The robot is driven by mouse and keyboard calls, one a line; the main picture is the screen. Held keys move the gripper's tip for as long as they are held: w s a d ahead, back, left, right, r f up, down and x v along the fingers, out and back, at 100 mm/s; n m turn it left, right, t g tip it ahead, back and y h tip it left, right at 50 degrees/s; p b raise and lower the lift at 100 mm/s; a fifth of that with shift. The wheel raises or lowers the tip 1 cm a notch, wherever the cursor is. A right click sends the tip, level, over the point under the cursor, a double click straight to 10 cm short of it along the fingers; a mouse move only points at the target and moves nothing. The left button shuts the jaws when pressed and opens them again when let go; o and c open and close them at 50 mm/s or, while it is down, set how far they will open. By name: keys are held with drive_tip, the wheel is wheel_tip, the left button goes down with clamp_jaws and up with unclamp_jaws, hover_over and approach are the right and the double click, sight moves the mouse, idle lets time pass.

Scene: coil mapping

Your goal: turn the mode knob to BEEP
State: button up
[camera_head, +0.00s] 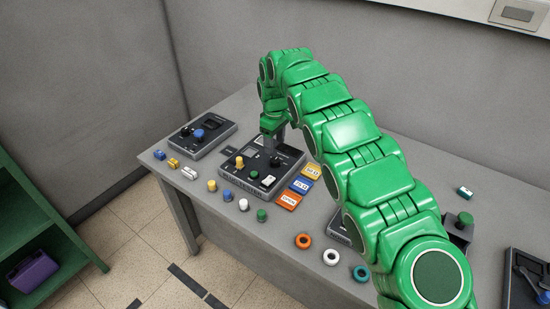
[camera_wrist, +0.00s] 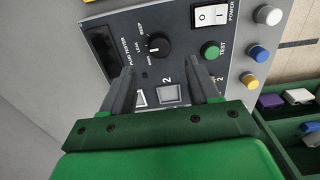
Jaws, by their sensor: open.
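The mode knob (camera_wrist: 159,46) is a round black knob on the dark panel of the plug tester (camera_wrist: 182,72), with small labels, BEEP among them, along its left side in the wrist view. Which label its pointer faces is too small to tell. My gripper (camera_wrist: 161,72) is open and empty. Its two fingers are spread over the panel, and the knob shows just beyond and between the fingertips, apart from them.
A green TEST button (camera_wrist: 210,49) and a white POWER switch (camera_wrist: 209,16) sit right of the knob. Coloured pegs (camera_head: 212,185) line the table's front edge. Coloured cards (camera_head: 289,201) lie beside the tester, and rings (camera_head: 303,241) lie further right. Another device (camera_head: 203,133) stands left.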

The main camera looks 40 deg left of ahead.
sight(275, 160)
drive_tip(key=shift+f, duration=3.75)
drive_tip(key=c, duration=1)
